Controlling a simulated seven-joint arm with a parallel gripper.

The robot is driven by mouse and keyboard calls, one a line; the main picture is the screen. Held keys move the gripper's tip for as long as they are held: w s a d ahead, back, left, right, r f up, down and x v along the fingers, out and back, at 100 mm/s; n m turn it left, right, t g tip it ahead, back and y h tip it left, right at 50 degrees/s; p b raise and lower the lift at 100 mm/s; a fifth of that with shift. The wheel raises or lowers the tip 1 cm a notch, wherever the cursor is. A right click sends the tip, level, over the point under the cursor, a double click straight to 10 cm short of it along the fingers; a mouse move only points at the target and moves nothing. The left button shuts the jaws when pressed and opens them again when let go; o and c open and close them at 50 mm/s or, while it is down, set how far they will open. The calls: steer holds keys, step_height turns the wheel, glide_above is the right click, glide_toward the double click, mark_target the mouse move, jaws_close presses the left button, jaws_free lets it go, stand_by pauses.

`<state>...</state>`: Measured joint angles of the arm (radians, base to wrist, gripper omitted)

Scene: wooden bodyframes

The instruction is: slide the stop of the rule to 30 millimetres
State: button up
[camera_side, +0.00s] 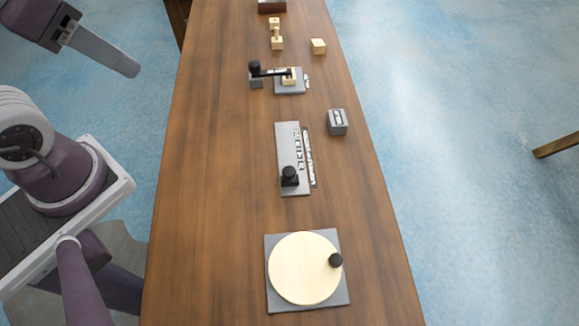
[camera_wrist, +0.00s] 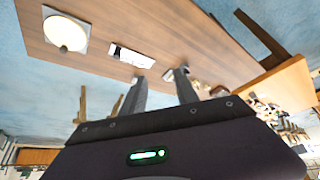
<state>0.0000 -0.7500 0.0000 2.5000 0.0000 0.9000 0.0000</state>
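The rule (camera_side: 287,140) is a grey plate with a marked scale strip along its right side, lying on the wooden table. Its stop (camera_side: 289,177) is a black knobbed block near the plate's front end; the scale figures are too small to read. The rule also shows small in the wrist view (camera_wrist: 131,57). My gripper (camera_wrist: 160,76) is open and empty, its two fingers apart in the wrist view. In the side view, my gripper (camera_side: 104,50) hangs at the upper left, off the table's left edge and well away from the rule.
A pale disc (camera_side: 298,268) with a black knob sits on a grey plate in front of the rule. A small grey block (camera_side: 337,122) stands to its right. Behind are a black lever (camera_side: 270,71) on grey mounts, a pale cube (camera_side: 318,46) and a wooden piece (camera_side: 277,42).

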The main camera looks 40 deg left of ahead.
stand_by(0.4)
steer(key=shift+o, duration=1.1)
steer(key=n+g+h, duration=0.2)
steer(key=n+g, duration=0.3)
steer(key=g, duration=0.4)
glide_above(289, 170)
steer(key=w+a, duration=0.3)
step_height(289, 170, down, 18)
steer(key=shift+n+g, duration=0.3)
steer(key=shift+n, duration=0.2)
steer(key=x, duration=0.6)
steer(key=d+x, duration=0.1)
steer(key=x, duration=0.1)
steer(key=shift+w+d+f, duration=0.15)
steer(key=shift+w+f, duration=0.05)
steer(key=shift+f, duration=0.2)
steer(key=shift+s+f, duration=0.15)
steer(key=shift+f, duration=0.3)
jaws_close()
